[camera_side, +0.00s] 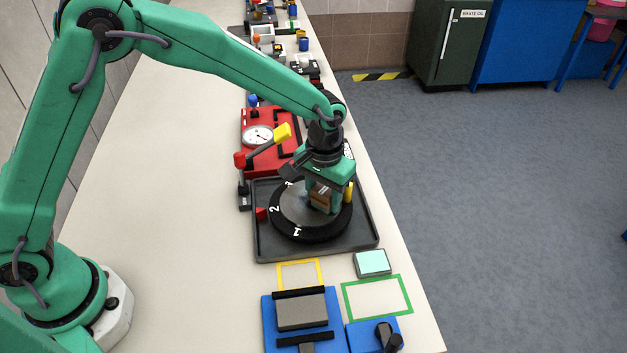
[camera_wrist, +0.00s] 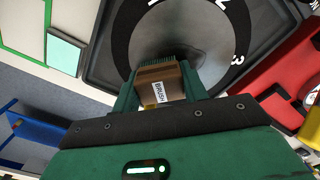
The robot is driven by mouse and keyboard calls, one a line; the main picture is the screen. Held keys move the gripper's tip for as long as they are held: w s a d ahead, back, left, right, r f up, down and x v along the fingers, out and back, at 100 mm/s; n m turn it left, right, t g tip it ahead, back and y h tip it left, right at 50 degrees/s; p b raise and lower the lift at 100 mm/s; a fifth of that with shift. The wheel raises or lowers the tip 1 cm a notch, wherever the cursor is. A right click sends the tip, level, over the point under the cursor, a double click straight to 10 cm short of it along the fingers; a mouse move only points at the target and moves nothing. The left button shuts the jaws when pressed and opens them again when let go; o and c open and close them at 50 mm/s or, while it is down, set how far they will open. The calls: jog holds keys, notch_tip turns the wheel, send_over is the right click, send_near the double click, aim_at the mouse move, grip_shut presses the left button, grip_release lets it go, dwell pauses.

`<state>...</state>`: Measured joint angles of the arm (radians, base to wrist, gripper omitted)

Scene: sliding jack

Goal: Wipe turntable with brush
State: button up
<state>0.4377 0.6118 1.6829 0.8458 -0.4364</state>
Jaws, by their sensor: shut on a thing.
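The turntable (camera_side: 292,208) is a round grey disc with a black rim bearing white numbers, set in a dark square tray (camera_side: 262,245). It also shows in the wrist view (camera_wrist: 180,38), at the top. My gripper (camera_side: 322,197) is over the right part of the disc. It is shut on the brush (camera_wrist: 160,84), a brown block labelled BRUSH with dark green bristles pointing at the grey disc. The bristles look close to the disc's surface; whether they touch it I cannot tell. In the side view the brush is partly hidden by the fingers.
A red panel with a gauge (camera_side: 258,136) and a yellow-ended lever (camera_side: 282,132) stands behind the tray. A pale green pad (camera_side: 372,262), a green outline (camera_side: 376,297), a yellow outline (camera_side: 300,275) and a blue fixture (camera_side: 272,323) lie in front. The bench's left side is clear.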

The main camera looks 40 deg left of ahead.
aim_at(295, 196)
jog(key=a, duration=0.2)
jog(key=s+a, duration=0.1)
jog(key=a, duration=0.3)
jog(key=shift+s+a, duration=0.1)
jog(key=shift+s, duration=0.25)
jog(key=shift+w+a, duration=0.1)
jog(key=shift+w, duration=0.25)
jog(key=shift+w+d, duration=0.25)
jog(key=shift+d, duration=0.9)
jog(key=shift+w+d, duration=0.3)
jog(key=shift+d, duration=0.8)
jog(key=shift+w+d, duration=0.25)
jog(key=shift+d, duration=0.9)
jog(key=shift+s+a, duration=0.3)
jog(key=shift+a, duration=0.8)
jog(key=shift+s+a, duration=0.25)
jog(key=shift+a, duration=0.8)
jog(key=shift+s+a, duration=0.3)
jog(key=shift+a, duration=0.8)
jog(key=shift+a+r, duration=0.1)
jog(key=shift+a, duration=0.05)
notch_tip(295, 196, up, 8)
